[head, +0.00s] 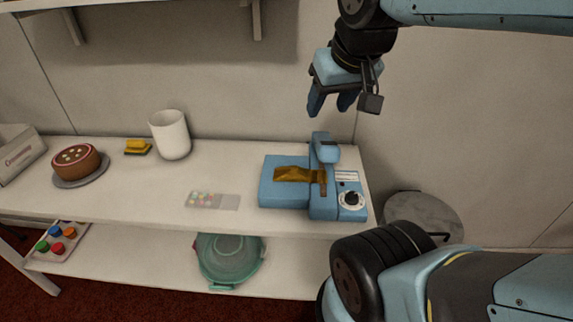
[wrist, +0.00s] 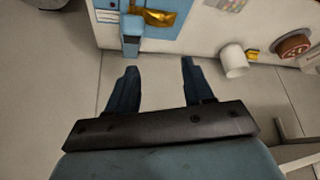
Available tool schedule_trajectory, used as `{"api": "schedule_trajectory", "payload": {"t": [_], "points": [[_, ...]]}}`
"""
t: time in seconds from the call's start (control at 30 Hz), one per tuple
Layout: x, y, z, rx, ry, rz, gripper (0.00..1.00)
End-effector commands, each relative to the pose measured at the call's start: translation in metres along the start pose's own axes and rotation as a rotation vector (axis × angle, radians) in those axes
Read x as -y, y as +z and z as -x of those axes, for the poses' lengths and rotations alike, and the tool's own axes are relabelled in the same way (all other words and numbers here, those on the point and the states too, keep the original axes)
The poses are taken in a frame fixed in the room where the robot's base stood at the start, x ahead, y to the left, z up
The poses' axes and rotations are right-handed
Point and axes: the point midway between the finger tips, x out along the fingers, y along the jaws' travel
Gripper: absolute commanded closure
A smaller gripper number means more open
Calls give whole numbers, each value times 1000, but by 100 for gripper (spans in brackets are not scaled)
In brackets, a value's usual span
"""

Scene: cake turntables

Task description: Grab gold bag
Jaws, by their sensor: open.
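The gold bag (head: 300,174) lies flat on the blue machine (head: 283,193) at the right end of the white table, partly behind the machine's upright arm. It also shows at the top of the wrist view (wrist: 160,17), on the blue machine (wrist: 127,30). My gripper (head: 331,104) is open and empty, high above the back of the table, above and a little right of the bag. In the wrist view its two fingers (wrist: 157,82) are spread apart with nothing between them.
A white cylinder (head: 170,135), a yellow sponge (head: 137,147) and a brown cake (head: 76,161) stand left on the table (head: 120,197). A pack of coloured pieces (head: 205,199) lies left of the machine. A green bowl (head: 229,260) sits on the lower shelf. A wall shelf (head: 150,3) is above.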

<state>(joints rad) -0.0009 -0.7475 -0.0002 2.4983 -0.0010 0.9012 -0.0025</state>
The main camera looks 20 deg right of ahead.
Motion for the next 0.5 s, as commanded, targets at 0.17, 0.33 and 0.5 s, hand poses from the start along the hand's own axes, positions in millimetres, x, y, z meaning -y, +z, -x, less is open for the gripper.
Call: {"api": "schedule_trajectory", "payload": {"t": [0.17,0.33,0.5], "points": [[0,-10,-8,40,3,55,31],[2,-27,-27,120,10,176,14],[3,-46,-51,205,15,307,6]]}}
